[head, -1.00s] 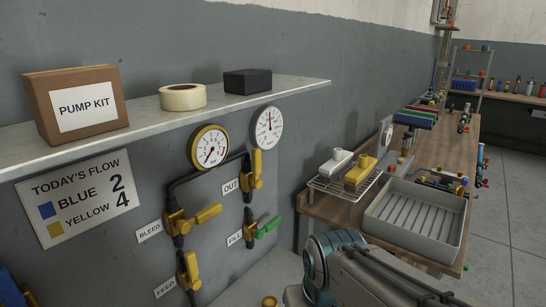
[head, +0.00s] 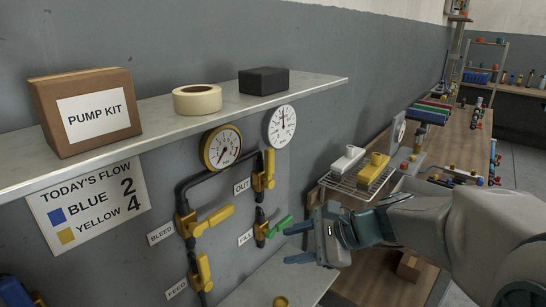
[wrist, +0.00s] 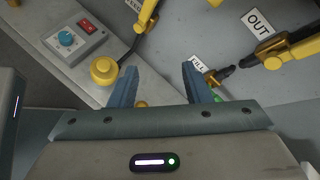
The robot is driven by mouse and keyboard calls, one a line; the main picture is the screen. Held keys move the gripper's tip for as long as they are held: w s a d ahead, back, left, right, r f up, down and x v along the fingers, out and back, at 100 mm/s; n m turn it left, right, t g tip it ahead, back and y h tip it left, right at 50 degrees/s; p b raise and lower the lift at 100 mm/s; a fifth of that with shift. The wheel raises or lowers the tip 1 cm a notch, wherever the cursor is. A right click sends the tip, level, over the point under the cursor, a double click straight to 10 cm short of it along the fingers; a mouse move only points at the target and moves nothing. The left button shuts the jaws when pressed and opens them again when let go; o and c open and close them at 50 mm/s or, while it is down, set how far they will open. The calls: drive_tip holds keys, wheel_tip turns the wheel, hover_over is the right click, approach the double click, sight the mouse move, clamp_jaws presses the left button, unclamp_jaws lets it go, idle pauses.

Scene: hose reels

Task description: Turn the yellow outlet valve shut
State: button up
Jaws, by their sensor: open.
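The yellow outlet valve (head: 263,172) sits on the grey wall panel beside the OUT label (head: 242,186). Its yellow handle stands roughly upright, along the black pipe. In the wrist view the yellow outlet valve (wrist: 290,46) is at the right edge, partly cut off, near the OUT label (wrist: 257,22). My gripper (head: 291,243) is open and empty, below and right of the outlet valve, close to the green-handled fill valve (head: 272,228). In the wrist view my gripper (wrist: 158,70) points at the panel with nothing between the fingers; the outlet valve lies outside them, to the right.
Yellow bleed (head: 205,220) and feed (head: 201,272) valves are at the left. Two gauges (head: 221,147) (head: 281,126) hang under a shelf (head: 175,132) with a box, tape and black block. A yellow knob (wrist: 104,70) sits below. A wire rack (head: 350,186) stands right.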

drive_tip(key=w+r+m+t+y, duration=0.2)
drive_tip(key=w+r+m+t, duration=0.15)
drive_tip(key=w+m, duration=0.2)
drive_tip(key=m+t+y, duration=0.1)
drive_tip(key=m+t, duration=0.3)
drive_tip(key=m, duration=0.1)
approach(272, 160)
drive_tip(key=p+x, duration=0.3)
drive_tip(key=x, duration=0.8)
drive_tip(key=shift+w, duration=0.15)
clamp_jaws()
